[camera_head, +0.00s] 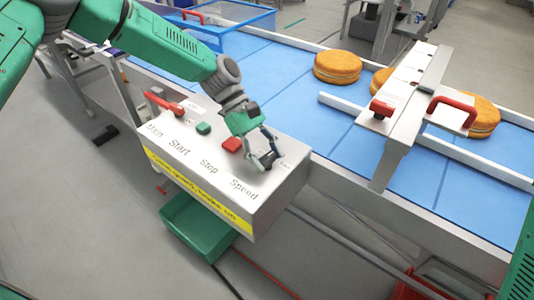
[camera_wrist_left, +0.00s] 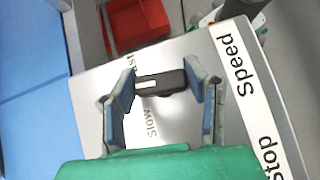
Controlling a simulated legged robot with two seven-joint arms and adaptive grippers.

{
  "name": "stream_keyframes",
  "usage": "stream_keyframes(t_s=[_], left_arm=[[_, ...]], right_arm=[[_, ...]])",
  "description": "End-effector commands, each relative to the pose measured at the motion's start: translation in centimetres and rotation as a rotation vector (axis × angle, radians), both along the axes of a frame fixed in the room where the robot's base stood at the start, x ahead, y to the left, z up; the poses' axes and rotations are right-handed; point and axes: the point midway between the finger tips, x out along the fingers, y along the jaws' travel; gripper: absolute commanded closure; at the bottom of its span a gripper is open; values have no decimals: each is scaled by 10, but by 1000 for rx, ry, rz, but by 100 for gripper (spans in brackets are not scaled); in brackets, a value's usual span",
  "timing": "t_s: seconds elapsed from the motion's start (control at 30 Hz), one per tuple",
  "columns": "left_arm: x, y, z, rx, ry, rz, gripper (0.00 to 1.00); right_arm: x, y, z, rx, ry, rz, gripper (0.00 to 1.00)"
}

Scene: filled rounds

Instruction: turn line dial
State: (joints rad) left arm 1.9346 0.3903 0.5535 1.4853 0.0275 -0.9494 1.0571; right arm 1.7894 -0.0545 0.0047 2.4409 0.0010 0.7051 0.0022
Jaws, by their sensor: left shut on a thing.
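The control box (camera_head: 222,206) has labels Main, Start, Stop and Speed along its front edge. The black dial (camera_head: 268,158) sits at the Speed end of its top. My left gripper (camera_head: 265,155) reaches down over the box and is shut on the dial. In the left wrist view the dial (camera_wrist_left: 160,83) is a dark bar with a white mark, between the two fingertips, with "Slow" printed beside it. Another word near it is partly hidden. A red handle switch (camera_head: 165,103), a green button (camera_head: 203,128) and a red button (camera_head: 232,144) are on the box. My right gripper is out of view.
A blue conveyor (camera_head: 285,80) runs behind the box with several orange-brown filled rounds (camera_head: 338,66). A metal gantry (camera_head: 405,115) with red handles crosses it. A green bin (camera_head: 195,228) is below the box. A blue tray (camera_head: 235,22) is at the back.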

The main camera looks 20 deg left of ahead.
Motion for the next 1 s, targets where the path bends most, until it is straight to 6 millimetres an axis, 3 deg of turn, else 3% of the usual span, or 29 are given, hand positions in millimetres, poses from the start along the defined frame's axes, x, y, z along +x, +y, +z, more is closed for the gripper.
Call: stream_keyframes(t_s=[0.6, 1.0], left_arm=[[4, -1, -1, 4, -10, -577, 87], [3, -1, 0, 4, -10, -834, 87]], right_arm=[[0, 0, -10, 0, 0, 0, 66], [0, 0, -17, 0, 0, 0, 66]])
